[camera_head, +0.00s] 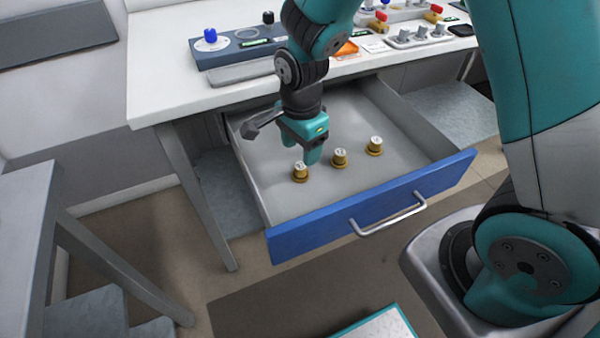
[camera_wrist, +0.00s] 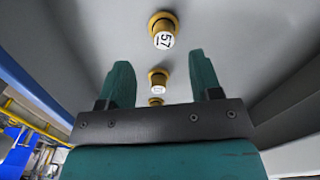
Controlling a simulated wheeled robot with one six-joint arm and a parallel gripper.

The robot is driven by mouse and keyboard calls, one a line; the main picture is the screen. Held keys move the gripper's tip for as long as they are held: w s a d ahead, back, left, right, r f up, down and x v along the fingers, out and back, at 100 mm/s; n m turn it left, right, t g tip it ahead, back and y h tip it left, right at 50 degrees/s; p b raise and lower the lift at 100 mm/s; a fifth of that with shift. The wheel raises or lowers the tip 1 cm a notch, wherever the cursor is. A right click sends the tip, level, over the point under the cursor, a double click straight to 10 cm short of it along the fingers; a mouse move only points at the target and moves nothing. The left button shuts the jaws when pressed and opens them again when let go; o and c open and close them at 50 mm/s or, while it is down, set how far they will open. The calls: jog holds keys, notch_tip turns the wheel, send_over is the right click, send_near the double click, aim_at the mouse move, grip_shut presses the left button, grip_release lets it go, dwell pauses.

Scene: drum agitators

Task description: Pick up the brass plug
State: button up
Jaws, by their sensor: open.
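Three brass plugs with white, marked tops stand upright in a row on the open drawer's floor: a left one (camera_head: 300,174), a middle one (camera_head: 339,159) and a right one (camera_head: 375,147). In the wrist view the nearest plug (camera_wrist: 163,30) has "57" on its top; two smaller ones, a second plug (camera_wrist: 157,80) and a third plug (camera_wrist: 155,101), show between the fingers. My gripper (camera_head: 308,152) points down into the drawer, close above and behind the left plug. Its two teal fingers (camera_wrist: 162,72) are apart with nothing held. Which plug is meant, I cannot tell.
The grey drawer (camera_head: 250,170) is pulled out, with a blue front (camera_head: 330,222) and metal handle (camera_head: 388,215). Its walls surround my gripper. The white table top (camera_head: 160,75) above holds a blue-grey panel (camera_head: 215,58) and several small parts. Drawer floor around the plugs is clear.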

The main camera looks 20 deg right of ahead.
aim_at(300, 166)
jog(key=f, duration=0.6)
jog(key=shift+w+f, duration=0.25)
jog(key=shift+f, duration=0.1)
grip_shut()
